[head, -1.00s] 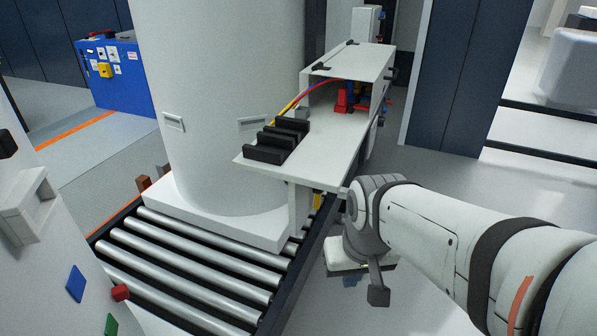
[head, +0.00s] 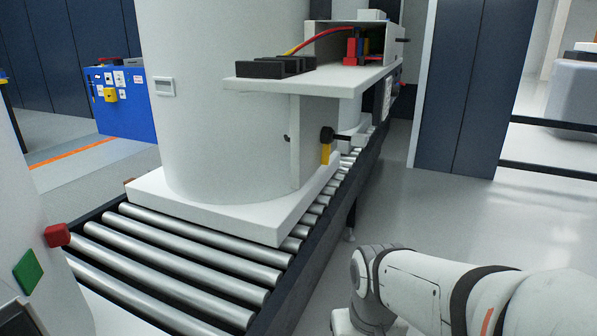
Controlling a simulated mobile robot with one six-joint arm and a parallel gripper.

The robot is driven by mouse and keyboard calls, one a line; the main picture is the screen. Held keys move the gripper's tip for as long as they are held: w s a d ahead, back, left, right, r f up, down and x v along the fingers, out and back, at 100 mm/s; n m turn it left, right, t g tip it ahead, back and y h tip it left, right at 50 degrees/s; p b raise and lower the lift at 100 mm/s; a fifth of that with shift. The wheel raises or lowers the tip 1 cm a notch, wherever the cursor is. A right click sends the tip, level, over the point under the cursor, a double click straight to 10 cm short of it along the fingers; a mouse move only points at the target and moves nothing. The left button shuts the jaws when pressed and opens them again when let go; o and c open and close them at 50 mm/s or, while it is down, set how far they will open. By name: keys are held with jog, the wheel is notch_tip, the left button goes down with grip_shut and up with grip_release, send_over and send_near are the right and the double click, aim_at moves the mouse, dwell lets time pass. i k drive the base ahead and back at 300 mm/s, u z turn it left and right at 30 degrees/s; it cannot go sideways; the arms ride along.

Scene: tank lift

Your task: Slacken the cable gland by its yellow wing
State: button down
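The cable gland (head: 327,134) is a dark round fitting under the white shelf, on the side of the white bracket. Its yellow wing (head: 325,154) hangs down from it, roughly upright. A dark cable or rod runs right from the gland under the shelf. My arm reaches in from the lower right of the head view, below and to the right of the gland and well apart from it. My gripper is below the picture's lower edge, so its fingers are hidden.
A white shelf (head: 345,83) with black blocks (head: 275,67) juts out above the gland. A large white tank (head: 225,110) stands on a roller conveyor (head: 180,255). A blue cabinet (head: 125,118) is at the back left. The floor (head: 480,225) right of the conveyor is clear.

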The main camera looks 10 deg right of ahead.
aim_at(326, 132)
jog(key=u, duration=1.5)
jog(key=k, duration=0.85)
jog(key=z, duration=0.7)
jog(key=i, duration=1)
